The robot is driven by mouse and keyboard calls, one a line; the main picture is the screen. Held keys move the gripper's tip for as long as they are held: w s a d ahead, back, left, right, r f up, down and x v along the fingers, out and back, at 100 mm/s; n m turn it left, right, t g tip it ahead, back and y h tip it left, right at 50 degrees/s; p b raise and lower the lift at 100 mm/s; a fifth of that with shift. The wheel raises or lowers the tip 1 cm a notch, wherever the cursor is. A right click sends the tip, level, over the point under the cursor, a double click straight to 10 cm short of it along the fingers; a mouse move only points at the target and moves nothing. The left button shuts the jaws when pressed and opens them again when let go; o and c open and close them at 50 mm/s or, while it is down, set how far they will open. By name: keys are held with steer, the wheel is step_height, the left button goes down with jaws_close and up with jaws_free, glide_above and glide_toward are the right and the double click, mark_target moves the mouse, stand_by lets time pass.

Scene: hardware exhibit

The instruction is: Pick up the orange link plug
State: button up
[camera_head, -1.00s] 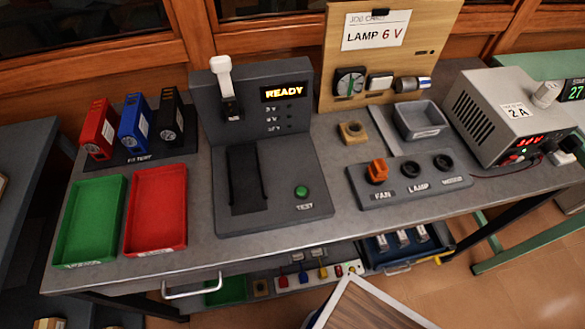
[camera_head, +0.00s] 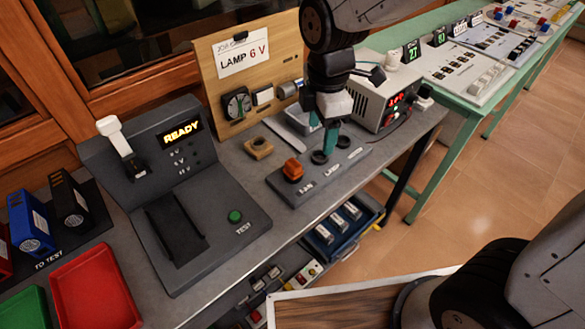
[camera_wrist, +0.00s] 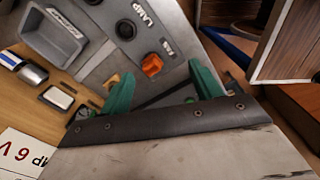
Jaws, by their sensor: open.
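The orange link plug (camera_head: 293,170) sits upright in the FAN socket of a dark grey socket strip (camera_head: 285,190) on the workbench. My gripper (camera_head: 323,132) hangs above the strip, to the right of and behind the plug in the head view, with teal fingers apart and nothing between them. In the wrist view the plug (camera_wrist: 151,65) shows beyond the gap between the two fingers (camera_wrist: 162,84), apart from both. The plug's lower part is hidden in its socket. The LAMP socket (camera_wrist: 125,29) in the wrist view is empty.
A wooden panel with a "LAMP 6 V" card (camera_head: 240,53) stands behind. A grey bin (camera_head: 297,120) and the power supply (camera_head: 375,98) are close to my gripper. A small tan block (camera_head: 258,147) lies left of the strip. The test station (camera_head: 170,180) stands further left.

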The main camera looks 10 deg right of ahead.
mark_target(293, 163)
steer(key=a+f+n, duration=0.1)
steer(key=w+a+f+n, duration=0.1)
steer(key=a+f+n, duration=0.2)
steer(key=a, duration=0.1)
steer(key=shift+w+f, duration=0.3)
steer(key=shift+f, duration=0.1)
steer(key=shift+a+f+n, duration=0.2)
steer(key=shift+f+n, duration=0.15)
steer(key=shift+n, duration=0.05)
steer(key=f, duration=0.5)
steer(key=w+f, duration=0.1)
steer(key=f, duration=0.1)
steer(key=shift+d+f, duration=0.1)
steer(key=shift+f, duration=0.1)
steer(key=c, duration=1.1)
